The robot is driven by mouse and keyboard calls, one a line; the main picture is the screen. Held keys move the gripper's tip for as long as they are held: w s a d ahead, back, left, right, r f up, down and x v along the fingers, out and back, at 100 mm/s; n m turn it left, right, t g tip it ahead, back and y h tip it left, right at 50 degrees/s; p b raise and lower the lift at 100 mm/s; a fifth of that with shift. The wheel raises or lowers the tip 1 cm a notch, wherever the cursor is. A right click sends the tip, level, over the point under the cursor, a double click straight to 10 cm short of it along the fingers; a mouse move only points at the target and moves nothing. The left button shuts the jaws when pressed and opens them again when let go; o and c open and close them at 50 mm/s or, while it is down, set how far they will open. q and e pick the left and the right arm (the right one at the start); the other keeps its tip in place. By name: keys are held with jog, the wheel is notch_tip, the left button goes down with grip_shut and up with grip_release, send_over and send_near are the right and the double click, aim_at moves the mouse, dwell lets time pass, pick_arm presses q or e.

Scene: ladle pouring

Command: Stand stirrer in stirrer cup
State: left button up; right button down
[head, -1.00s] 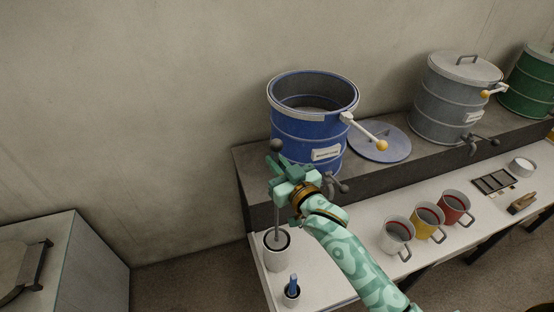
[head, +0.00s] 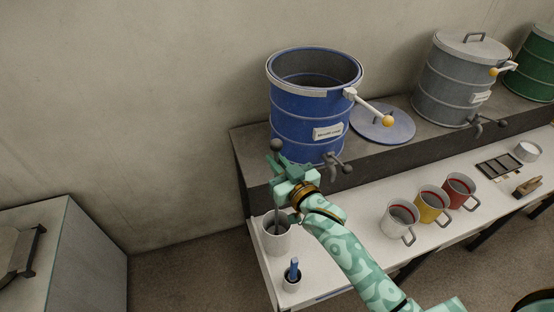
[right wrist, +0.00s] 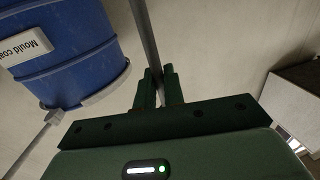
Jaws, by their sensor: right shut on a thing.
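The stirrer is a grey rod with a dark round knob (head: 277,146) on top. My right gripper (head: 281,172) is shut on its upper part, just below the knob. In the right wrist view the rod (right wrist: 147,40) runs between the two closed fingers (right wrist: 155,90). The stirrer cup (head: 278,245) is a white cup at the left end of the white table. The rod stands nearly upright, and its lower end goes down inside the cup's mouth. Whether it touches the cup's bottom is hidden. My left gripper is not in view.
A small cup with a blue-handled tool (head: 293,272) stands just in front of the stirrer cup. White, yellow and red mugs (head: 432,212) stand to the right.

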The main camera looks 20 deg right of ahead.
jog(key=c, duration=1.4)
grip_release()
jog(key=shift+s, duration=0.1)
jog(key=p+v, duration=0.1)
jog(key=v, duration=1.5)
jog(key=shift+d, duration=0.1)
